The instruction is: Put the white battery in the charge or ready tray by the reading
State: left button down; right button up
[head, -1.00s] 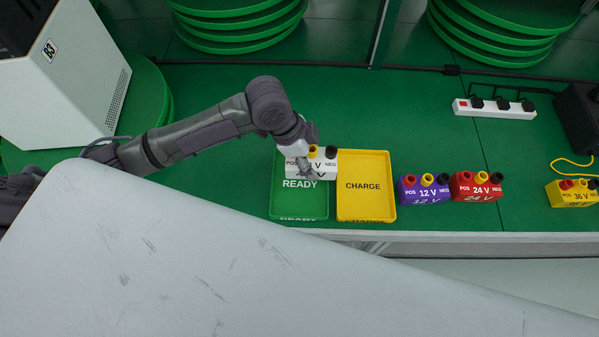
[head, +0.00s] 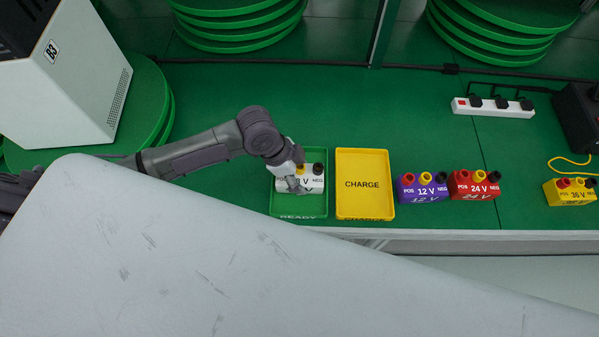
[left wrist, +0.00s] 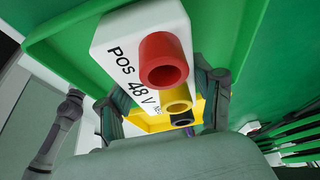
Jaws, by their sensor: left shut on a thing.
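The white battery (head: 312,184) is in the green READY tray (head: 287,211), upright, with its red, yellow and black terminals on top. It also shows in the left wrist view (left wrist: 120,60), marked 48 V. My left gripper (head: 296,181) is shut on the white battery from above, and covers part of its label. Whether the battery rests on the tray floor I cannot tell. The yellow CHARGE tray (head: 365,205) stands empty just right of the READY tray. My right gripper is not in view.
A purple 12 V battery (head: 424,189) and a red 24 V battery (head: 475,187) stand right of the trays. A yellow 36 V battery (head: 570,192) and a white power strip (head: 493,107) are farther right. A pale panel (head: 200,250) covers the foreground.

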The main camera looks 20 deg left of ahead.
pick_arm(q)
jog(key=shift+c, duration=0.9)
grip_release()
jog(key=v, duration=1.2)
jog(key=shift+a+r, duration=0.1)
